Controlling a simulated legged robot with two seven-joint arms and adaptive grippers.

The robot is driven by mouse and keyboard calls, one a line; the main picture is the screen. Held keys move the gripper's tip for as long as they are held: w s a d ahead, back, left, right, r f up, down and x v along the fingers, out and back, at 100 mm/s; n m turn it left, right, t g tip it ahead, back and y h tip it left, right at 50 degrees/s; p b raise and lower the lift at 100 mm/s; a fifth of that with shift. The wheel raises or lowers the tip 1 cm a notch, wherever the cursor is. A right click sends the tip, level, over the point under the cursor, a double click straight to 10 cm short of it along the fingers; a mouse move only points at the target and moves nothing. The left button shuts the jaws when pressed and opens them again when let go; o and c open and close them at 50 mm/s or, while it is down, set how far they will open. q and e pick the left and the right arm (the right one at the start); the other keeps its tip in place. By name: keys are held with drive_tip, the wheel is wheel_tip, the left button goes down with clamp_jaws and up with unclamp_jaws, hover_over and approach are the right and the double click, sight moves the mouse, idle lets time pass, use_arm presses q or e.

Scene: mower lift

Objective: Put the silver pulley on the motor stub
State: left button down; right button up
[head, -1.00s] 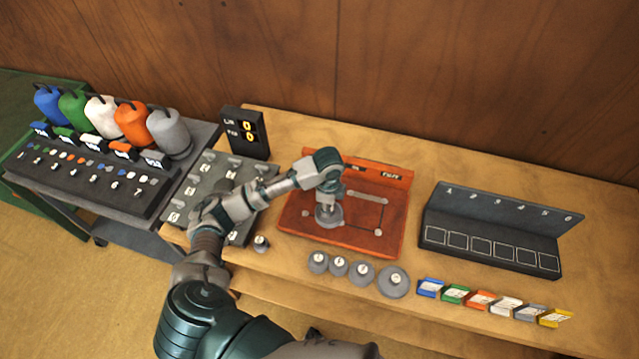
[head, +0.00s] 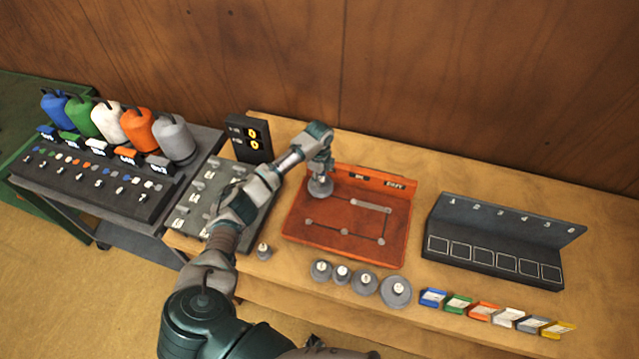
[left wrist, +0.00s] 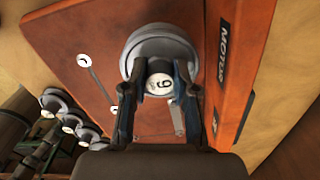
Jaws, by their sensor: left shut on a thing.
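My left gripper (head: 321,177) is shut on the hub of a silver pulley (head: 319,189), over the back left corner of the orange board (head: 300,233). In the left wrist view the gripper (left wrist: 160,80) has a finger on each side of the white numbered cap, and the pulley's grey disc (left wrist: 158,43) lies beside the MOTOR label (left wrist: 226,50). The motor stub is not visible; the pulley may hide it. I cannot tell whether the pulley rests on anything. My right gripper is not in view.
Several grey pulleys (head: 365,284) stand along the table front, with a smaller one (head: 263,251) further left. A dark peg panel (head: 192,213) lies left of the board. A dark numbered rack (head: 505,235) and several coloured cards (head: 482,311) are at right.

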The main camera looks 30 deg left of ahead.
use_arm(q)
drive_tip(key=shift+w+a+f, duration=0.1)
drive_tip(key=shift+w+a, duration=0.05)
drive_tip(key=shift+a, duration=0.15)
drive_tip(key=shift+a+f, duration=0.1)
drive_tip(key=shift+f, duration=0.25)
wheel_tip(320, 180, down, 2)
drive_tip(key=shift+f+p, duration=0.2)
drive_tip(key=shift+p, duration=0.15)
drive_tip(key=shift+f, duration=0.15)
drive_tip(key=shift+d+f, duration=0.1)
drive_tip(key=shift+d, duration=0.1)
drive_tip(key=c, duration=0.9)
unclamp_jaws()
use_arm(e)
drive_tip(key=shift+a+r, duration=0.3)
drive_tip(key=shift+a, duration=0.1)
use_arm(q)
drive_tip(key=shift+a, duration=0.1)
